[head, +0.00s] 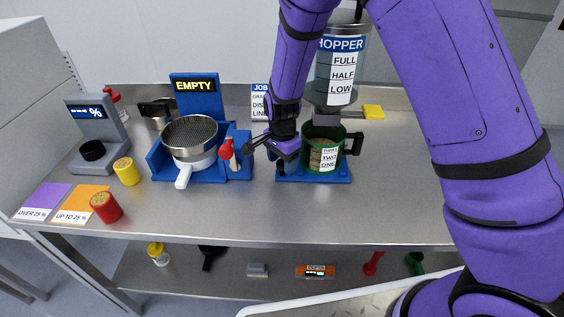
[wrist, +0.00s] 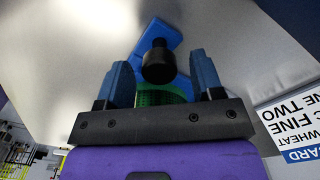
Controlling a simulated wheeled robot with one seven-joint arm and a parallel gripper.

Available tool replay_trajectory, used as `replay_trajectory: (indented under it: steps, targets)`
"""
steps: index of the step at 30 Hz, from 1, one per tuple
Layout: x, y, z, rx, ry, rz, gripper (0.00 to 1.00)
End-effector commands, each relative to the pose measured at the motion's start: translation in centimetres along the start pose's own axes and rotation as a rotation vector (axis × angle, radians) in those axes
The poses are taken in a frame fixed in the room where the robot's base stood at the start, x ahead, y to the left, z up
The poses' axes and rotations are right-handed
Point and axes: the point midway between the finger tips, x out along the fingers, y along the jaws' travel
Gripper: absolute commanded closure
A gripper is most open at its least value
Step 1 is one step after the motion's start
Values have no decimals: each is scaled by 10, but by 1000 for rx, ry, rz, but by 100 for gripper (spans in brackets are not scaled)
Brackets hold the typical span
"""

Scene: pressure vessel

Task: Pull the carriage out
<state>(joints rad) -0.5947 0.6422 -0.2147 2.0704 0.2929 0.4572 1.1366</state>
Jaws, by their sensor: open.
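The carriage is most likely the blue base (head: 313,178) under the hopper, though I cannot tell for sure. A green cup (head: 323,148) with a "TWO / ONE" label stands on it below the clear hopper (head: 341,70). My gripper (head: 272,146) is just left of the cup, above the base's left end. In the wrist view my gripper (wrist: 162,76) is open, with a black round knob (wrist: 158,62) between or just beyond its blue fingers. Blue parts (wrist: 158,32) show behind the knob and green (wrist: 150,97) below it. I cannot tell whether a finger touches the knob.
A blue sifter stand (head: 205,175) with a mesh sieve and "EMPTY" display stands to the left. A grey scale (head: 92,140), a yellow jar (head: 127,171) and a red jar (head: 106,207) are further left. The table front (head: 330,222) is clear; a lower shelf holds several tools.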

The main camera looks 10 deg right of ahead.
Motion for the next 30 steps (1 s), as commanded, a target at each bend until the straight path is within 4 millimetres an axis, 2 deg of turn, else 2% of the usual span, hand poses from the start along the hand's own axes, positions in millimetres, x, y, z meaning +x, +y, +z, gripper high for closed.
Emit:
replay_trajectory:
  steps: [4,12,14,20,21,30]
  targets:
    - [8,0,0,0,0,1,39]
    - [8,0,0,-1,0,0,39]
    - [8,0,0,-1,0,0,51]
    - [8,0,0,-1,0,0,97]
    - [8,0,0,-1,0,0,100]
    - [8,4,5,-2,0,0,100]
